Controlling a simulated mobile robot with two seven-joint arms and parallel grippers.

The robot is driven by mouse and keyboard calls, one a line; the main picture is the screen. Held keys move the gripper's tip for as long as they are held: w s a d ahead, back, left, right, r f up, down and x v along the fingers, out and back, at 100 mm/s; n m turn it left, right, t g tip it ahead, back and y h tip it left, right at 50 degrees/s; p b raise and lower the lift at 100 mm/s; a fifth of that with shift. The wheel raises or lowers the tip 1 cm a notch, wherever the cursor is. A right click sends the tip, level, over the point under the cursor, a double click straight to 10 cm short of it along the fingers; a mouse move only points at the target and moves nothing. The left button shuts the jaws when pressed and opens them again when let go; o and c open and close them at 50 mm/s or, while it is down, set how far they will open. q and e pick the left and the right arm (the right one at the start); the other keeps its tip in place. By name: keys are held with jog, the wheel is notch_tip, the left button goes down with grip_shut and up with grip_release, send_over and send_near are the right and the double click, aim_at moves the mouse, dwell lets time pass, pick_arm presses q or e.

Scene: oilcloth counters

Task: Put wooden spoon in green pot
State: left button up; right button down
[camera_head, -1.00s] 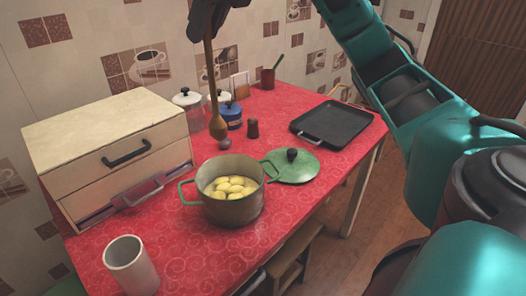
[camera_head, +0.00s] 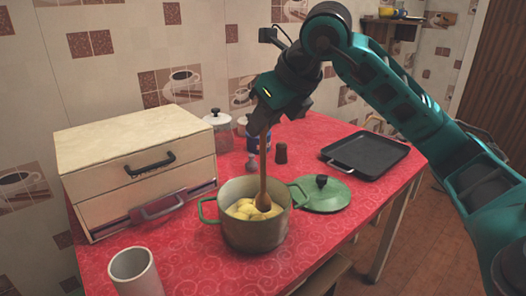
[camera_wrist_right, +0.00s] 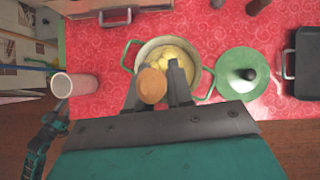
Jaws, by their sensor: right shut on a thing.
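The green pot (camera_head: 250,236) stands on the red counter with yellow potatoes (camera_head: 240,210) inside; it also shows in the right wrist view (camera_wrist_right: 203,76). My right gripper (camera_head: 262,130) is above the pot, shut on the upper handle of the wooden spoon (camera_head: 263,180). The spoon hangs nearly upright, its bowl inside the pot's rim at the potatoes; whether it touches them I cannot tell. In the right wrist view the spoon's handle end (camera_wrist_right: 152,86) hides part of the pot. My left gripper (camera_wrist_right: 52,130) seems to show at the lower left there, its fingers unclear.
A green lid (camera_head: 323,194) lies right of the pot, with a black tray (camera_head: 368,155) beyond. A drawer box (camera_head: 135,160) stands left, its lower drawer partly open. A white cup (camera_head: 136,273) is at front left. Jars (camera_head: 219,132) and a brown shaker (camera_head: 280,153) stand behind.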

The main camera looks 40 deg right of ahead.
aim_at(263, 157)
notch_tip(263, 157, down, 4)
jog(key=shift+f+b, duration=0.1)
jog(key=shift+b, duration=0.5)
jog(key=shift+f, duration=0.2)
jog(key=c, duration=1)
grip_release()
jog(key=shift+r, duration=0.1)
